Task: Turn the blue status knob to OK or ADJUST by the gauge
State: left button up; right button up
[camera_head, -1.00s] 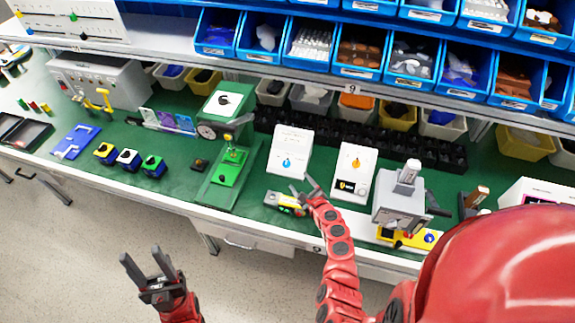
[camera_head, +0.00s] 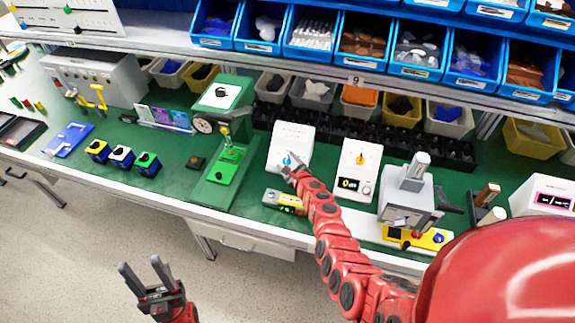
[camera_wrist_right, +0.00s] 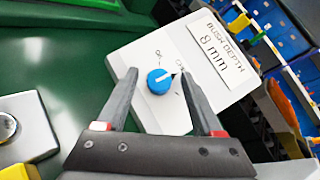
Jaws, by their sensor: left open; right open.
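The blue knob (camera_wrist_right: 160,81) sits on a white panel box (camera_wrist_right: 160,45) with a label reading "BUSH DEPTH 8 mm". Its white pointer mark points right and slightly up in the right wrist view. Small markings ring the knob; they are partly hidden and hard to read. My right gripper (camera_wrist_right: 158,74) is open, with one finger on each side of the knob; contact cannot be told. In the head view the right gripper (camera_head: 289,169) is just below the knob (camera_head: 287,160). My left gripper (camera_head: 149,268) is open and empty in front of the bench.
A round dial gauge (camera_head: 203,126) is by the green stand (camera_head: 222,94). A second white box (camera_head: 357,168) with an orange knob stands to the right. A grey-yellow device (camera_head: 284,201) lies in front of the panel. A grey machine (camera_head: 405,195) is further right.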

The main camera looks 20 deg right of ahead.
grip_shut()
dwell(0.3)
